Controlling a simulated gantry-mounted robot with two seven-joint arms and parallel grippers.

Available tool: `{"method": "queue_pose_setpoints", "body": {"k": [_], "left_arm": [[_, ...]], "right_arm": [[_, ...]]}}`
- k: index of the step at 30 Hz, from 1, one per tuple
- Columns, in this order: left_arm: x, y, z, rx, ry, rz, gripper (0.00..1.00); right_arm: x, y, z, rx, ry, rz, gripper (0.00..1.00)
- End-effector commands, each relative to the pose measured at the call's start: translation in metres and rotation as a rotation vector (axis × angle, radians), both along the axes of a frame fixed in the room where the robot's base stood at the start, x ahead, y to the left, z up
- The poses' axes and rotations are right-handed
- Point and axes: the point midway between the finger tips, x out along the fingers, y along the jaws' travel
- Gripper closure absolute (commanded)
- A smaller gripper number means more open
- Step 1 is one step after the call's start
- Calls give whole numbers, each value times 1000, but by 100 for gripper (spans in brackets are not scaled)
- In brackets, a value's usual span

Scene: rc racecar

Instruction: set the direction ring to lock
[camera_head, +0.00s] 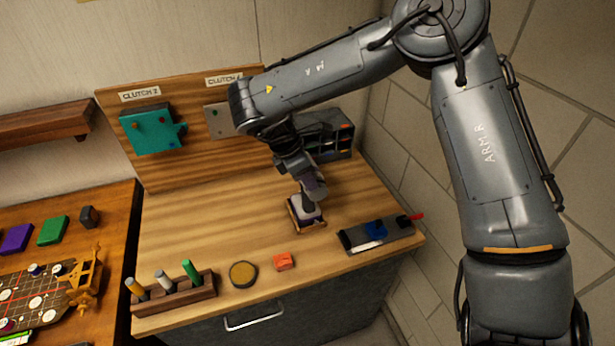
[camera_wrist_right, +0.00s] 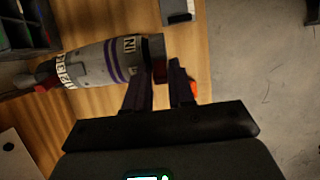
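A grey and white tool body with purple bands and printed lettering (camera_wrist_right: 95,62) lies across the left half of the right wrist view. In the head view the tool (camera_head: 304,212) sits in a small wooden holder on the bench, mostly hidden under my right gripper (camera_head: 311,195). The tool's right end, in the wrist view, is a dark collar (camera_wrist_right: 155,47) with a dark red part below it. My right gripper's fingers (camera_wrist_right: 163,68) stand a little apart at this end, the red part showing between them. Whether they press on it is unclear. No direction ring marking is readable. My left gripper is not in view.
A black tray with a blue part (camera_head: 376,229) lies right of the holder. An orange block (camera_head: 284,261), a round yellow-topped disc (camera_head: 243,273) and a wooden rack with coloured pegs (camera_head: 174,292) line the front edge. A teal clutch box (camera_head: 152,130) hangs on the back board.

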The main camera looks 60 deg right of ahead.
Motion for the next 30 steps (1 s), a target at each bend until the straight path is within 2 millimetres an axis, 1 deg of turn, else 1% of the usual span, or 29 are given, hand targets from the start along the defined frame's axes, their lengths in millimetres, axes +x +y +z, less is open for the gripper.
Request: {"method": "queue_pose_setpoints", "body": {"k": [1,4,11,17,24,30], "left_arm": [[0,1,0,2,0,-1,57],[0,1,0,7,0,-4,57],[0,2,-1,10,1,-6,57],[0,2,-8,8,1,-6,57],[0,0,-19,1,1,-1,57],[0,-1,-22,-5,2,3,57]], "right_arm": [[0,0,0,0,0,0,85],[0,0,0,0,0,0,100],[0,0,0,5,-5,0,100],[-3,-3,0,49,-45,-2,100],[-9,-10,3,164,-149,-2,100],[-15,-16,6,267,-240,-2,100]]}}
